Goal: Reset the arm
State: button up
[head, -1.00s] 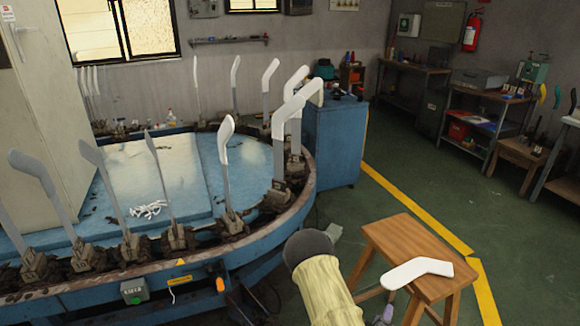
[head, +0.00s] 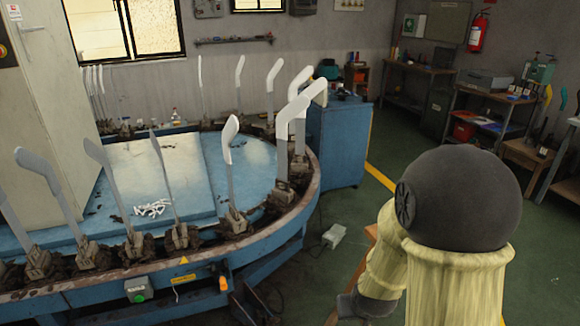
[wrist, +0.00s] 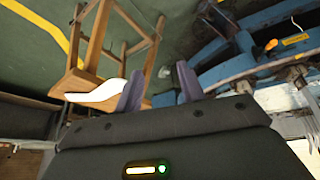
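My gripper (wrist: 158,72) shows in the wrist view with its two purple fingers apart and nothing between them. A white sock (wrist: 97,93) lies on the wooden stool (wrist: 90,74), left of the fingers in that view; the left finger overlaps its end. In the head view my raised arm covers most of the stool, the sock and my gripper are not visible, and only a strip of the stool (head: 372,231) shows.
A round blue machine (head: 262,262) carries several upright leg-shaped boards; grey ones (head: 108,172) stand at left, white-topped ones (head: 229,140) at right. A blue cabinet (head: 338,145) stands behind it. Benches (head: 410,70) line the back wall. Green floor is open at right.

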jog(key=s+r+g, duration=0.2)
jog(key=s+r, duration=0.5)
jog(key=s, duration=0.1)
notch_tip(320, 180, up, 16)
jog(key=p, duration=1.6)
jog(key=shift+a+r+y, duration=0.25)
jog(key=shift+a+y, duration=0.05)
jog(key=shift+a, duration=0.05)
jog(key=shift+s, duration=0.1)
